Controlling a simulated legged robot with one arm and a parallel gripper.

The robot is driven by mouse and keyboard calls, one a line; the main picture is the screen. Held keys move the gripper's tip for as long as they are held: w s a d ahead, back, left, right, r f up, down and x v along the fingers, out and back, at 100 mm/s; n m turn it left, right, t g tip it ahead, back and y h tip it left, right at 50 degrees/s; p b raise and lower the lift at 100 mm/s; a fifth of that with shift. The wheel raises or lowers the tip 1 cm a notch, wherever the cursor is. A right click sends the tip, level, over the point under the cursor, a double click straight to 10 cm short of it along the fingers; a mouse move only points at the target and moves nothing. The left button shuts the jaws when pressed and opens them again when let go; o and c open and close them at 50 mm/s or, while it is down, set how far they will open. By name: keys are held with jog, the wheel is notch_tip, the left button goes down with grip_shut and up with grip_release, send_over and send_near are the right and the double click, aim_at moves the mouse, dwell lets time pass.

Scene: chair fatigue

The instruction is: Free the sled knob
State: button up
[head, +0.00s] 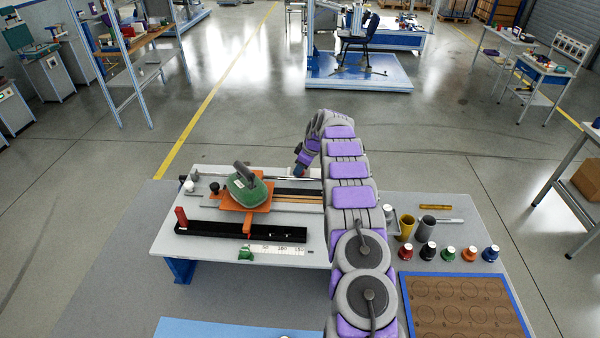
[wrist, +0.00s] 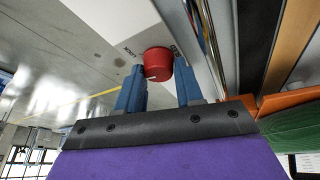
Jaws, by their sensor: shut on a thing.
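A red knob (wrist: 158,63) is between the two blue fingers of my gripper (wrist: 159,75) in the wrist view, and the gripper is shut on it. Beside the knob is dark lettering that seems to read "LOCK", on a pale surface. In the head view my gripper (head: 299,170) is at the far edge of the bench, and the arm hides the red knob. The sled, an orange plate with a green body (head: 247,190) and a grey handle, sits on rails left of my gripper. Its orange and green parts (wrist: 295,125) show at the right of the wrist view.
A black tray (head: 240,232) with a red upright handle (head: 181,217) lies along the bench front. A small green object (head: 245,252) is by a scale strip (head: 283,249). Several coloured cups and a brown board (head: 465,305) are right of my arm. Open floor lies beyond the bench.

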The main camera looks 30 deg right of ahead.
jog(key=shift+s+d+f+n+b, duration=0.1)
jog(key=shift+d+f+n+b, duration=0.1)
jog(key=shift+n+b, duration=0.25)
jog(key=shift+n+y, duration=0.3)
jog(key=shift+n, duration=0.15)
jog(key=o, duration=1)
jog(key=shift+d, duration=0.15)
jog(key=shift+r, duration=0.1)
jog(key=shift+a+r, duration=0.1)
jog(key=shift+a, duration=0.15)
jog(key=shift+r+b, duration=0.25)
jog(key=shift+b, duration=0.05)
jog(key=p+v, duration=0.1)
jog(key=v, duration=0.4)
jog(key=p+v, duration=0.1)
jog(key=v, duration=1)
jog(key=shift+w+d+r+p, duration=0.25)
jog(key=shift+d+r+p, duration=0.1)
jog(key=shift+p, duration=0.05)
